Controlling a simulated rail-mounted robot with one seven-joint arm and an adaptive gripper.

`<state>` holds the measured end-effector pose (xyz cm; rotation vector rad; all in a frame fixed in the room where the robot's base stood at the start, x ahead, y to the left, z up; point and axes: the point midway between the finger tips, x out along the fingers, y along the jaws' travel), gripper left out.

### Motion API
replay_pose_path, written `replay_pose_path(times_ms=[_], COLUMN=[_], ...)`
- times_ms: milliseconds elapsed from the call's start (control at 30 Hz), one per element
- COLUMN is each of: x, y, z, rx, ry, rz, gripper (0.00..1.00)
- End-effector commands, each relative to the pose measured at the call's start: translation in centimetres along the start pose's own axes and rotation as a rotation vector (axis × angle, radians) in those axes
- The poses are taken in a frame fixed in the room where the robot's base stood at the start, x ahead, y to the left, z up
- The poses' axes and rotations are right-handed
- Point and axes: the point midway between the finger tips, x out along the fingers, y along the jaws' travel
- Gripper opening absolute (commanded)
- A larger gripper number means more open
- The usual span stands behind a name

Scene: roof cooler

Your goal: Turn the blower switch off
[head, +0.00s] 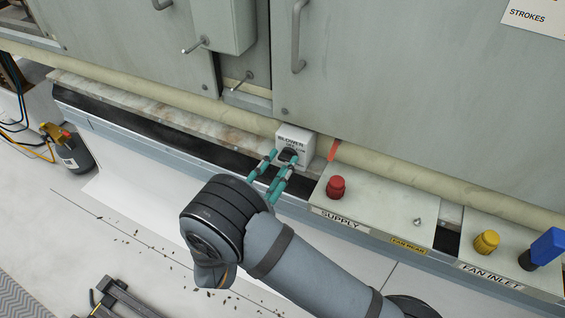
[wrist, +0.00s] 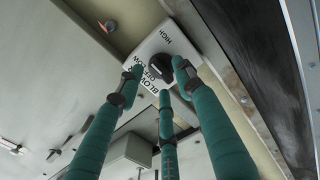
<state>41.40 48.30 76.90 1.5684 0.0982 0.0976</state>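The blower switch is a small white box (head: 295,139) on the lower ledge of the large cabinet, marked "BLOWER". Its black knob (head: 288,155) is on the front face, partly hidden by my fingers. In the wrist view the knob (wrist: 160,66) shows between the fingertips, with "HIGH" printed on the box beside it. Which setting it points to I cannot tell. My gripper (head: 281,159) has teal fingers reaching to the knob. In the wrist view the fingertips (wrist: 160,75) are apart around the knob; whether they touch it I cannot tell.
Right of the switch are a supply box (head: 375,199) with a red knob (head: 336,187) and a fan inlet box with a yellow knob (head: 487,241) and a blue handle (head: 545,247). A cream pipe (head: 440,185) runs behind. Open floor with debris lies in front; a gas canister (head: 72,152) stands left.

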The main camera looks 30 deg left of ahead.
Motion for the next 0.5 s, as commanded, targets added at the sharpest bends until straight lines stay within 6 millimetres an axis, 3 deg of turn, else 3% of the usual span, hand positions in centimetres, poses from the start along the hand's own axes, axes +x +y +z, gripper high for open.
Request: replay_pose_path(times_ms=[400,500], x=[1.01,1.00], y=[0.01,0.01], z=[0.02,0.03], rx=[0.000,0.000], ry=[0.000,0.000], rz=[0.000,0.000], gripper=[0.36,0.31])
